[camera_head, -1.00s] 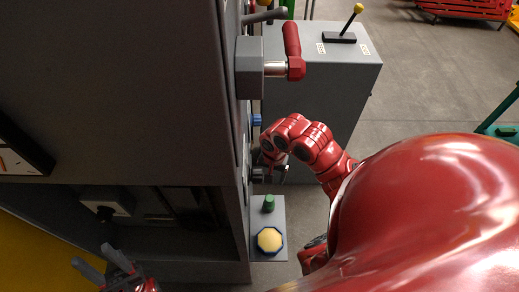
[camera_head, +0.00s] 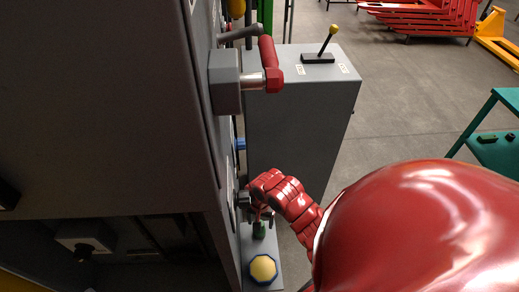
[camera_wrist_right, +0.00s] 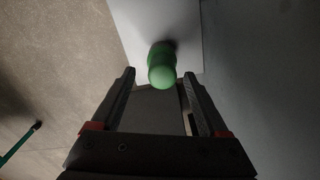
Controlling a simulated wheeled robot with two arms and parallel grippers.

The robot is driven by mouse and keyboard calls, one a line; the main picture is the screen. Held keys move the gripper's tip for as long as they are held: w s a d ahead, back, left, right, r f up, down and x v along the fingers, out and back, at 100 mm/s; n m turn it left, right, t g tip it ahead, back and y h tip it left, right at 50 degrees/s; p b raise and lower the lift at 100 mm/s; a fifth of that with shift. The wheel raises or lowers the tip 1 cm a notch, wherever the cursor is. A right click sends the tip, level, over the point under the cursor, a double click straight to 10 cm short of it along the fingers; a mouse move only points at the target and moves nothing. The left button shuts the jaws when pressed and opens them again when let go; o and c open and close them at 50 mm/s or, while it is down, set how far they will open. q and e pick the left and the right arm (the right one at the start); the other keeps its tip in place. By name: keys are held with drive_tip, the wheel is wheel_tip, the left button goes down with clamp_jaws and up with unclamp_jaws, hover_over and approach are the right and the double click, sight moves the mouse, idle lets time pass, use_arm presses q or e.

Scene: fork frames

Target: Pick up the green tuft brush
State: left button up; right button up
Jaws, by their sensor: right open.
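The green tuft brush (camera_head: 259,230) stands on a narrow grey shelf (camera_head: 248,246) beside the tall grey cabinet. Its upper part is partly hidden by my right gripper in the head view. In the right wrist view its rounded green end (camera_wrist_right: 162,68) shows just beyond and between the fingertips. My right gripper (camera_wrist_right: 160,76) is open with nothing held. It also shows in the head view (camera_head: 262,213), right above the brush. I cannot tell whether a finger touches it. My left gripper is not in view.
A yellow round button with a blue rim (camera_head: 262,268) sits on the shelf in front of the brush. The grey cabinet (camera_head: 110,120) walls off the left. A red-handled lever (camera_head: 270,62) juts out above. A grey box (camera_head: 300,110) stands behind.

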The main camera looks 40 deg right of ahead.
drive_tip(key=shift+w+a+f, duration=0.1)
drive_tip(key=shift+f, duration=1.55)
drive_tip(key=shift+c, duration=0.3)
clamp_jaws()
